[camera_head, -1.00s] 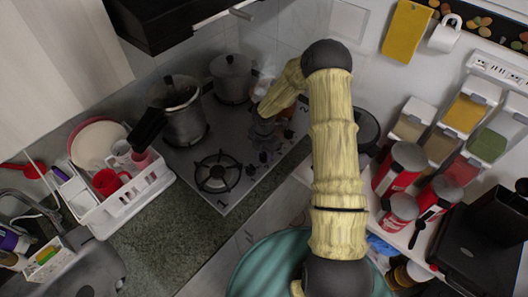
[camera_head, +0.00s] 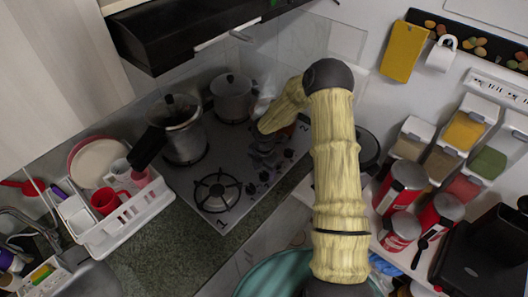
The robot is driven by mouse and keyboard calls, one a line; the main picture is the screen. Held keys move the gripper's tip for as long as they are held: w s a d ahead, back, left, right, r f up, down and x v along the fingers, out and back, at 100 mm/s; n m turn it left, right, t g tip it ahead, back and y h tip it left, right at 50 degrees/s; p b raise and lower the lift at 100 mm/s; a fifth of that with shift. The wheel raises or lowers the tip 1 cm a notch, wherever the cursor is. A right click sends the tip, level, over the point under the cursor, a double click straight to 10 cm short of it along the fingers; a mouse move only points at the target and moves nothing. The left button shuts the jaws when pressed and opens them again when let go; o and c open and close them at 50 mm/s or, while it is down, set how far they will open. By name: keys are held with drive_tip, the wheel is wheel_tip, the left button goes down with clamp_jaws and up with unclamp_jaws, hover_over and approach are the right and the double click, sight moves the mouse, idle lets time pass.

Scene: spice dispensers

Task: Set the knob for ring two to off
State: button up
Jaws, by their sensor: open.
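The dark hob (camera_head: 238,204) has a printed 1 (camera_head: 220,223) at its near left corner and a printed 2 (camera_head: 304,127) at its right corner. A row of small black knobs (camera_head: 264,176) runs along its near right side; their settings are too small to read. A bare burner (camera_head: 216,190) is by the 1. My gripper (camera_head: 264,146) is over the right part of the hob, at the end of my yellow arm, behind the knobs near the 2. It is small, partly hidden by my wrist, and open. I cannot tell if it touches anything.
Two lidded pots (camera_head: 183,128) stand on the back of the hob, one with a long black handle. A dish rack (camera_head: 122,215) is left, red canisters (camera_head: 401,186) and spice dispensers (camera_head: 463,130) right. A black hood (camera_head: 185,35) overhangs. The counter (camera_head: 160,255) in front has free room.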

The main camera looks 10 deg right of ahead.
sight(264, 175)
wheel_tip(264, 175, up, 16)
drive_tip(key=b, duration=0.2)
drive_tip(key=shift+r+b, duration=0.15)
drive_tip(key=shift+b, duration=0.2)
drive_tip(key=s+r+m+t, duration=0.1)
drive_tip(key=s+r+m, duration=0.1)
drive_tip(key=s+m, duration=0.8)
drive_tip(key=s+r+m+t, duration=0.1)
drive_tip(key=s+r+m, duration=0.1)
drive_tip(key=s+m, duration=0.9)
drive_tip(key=m, duration=0.4)
drive_tip(key=shift+d+r+t, duration=0.3)
drive_tip(key=shift+r, duration=0.1)
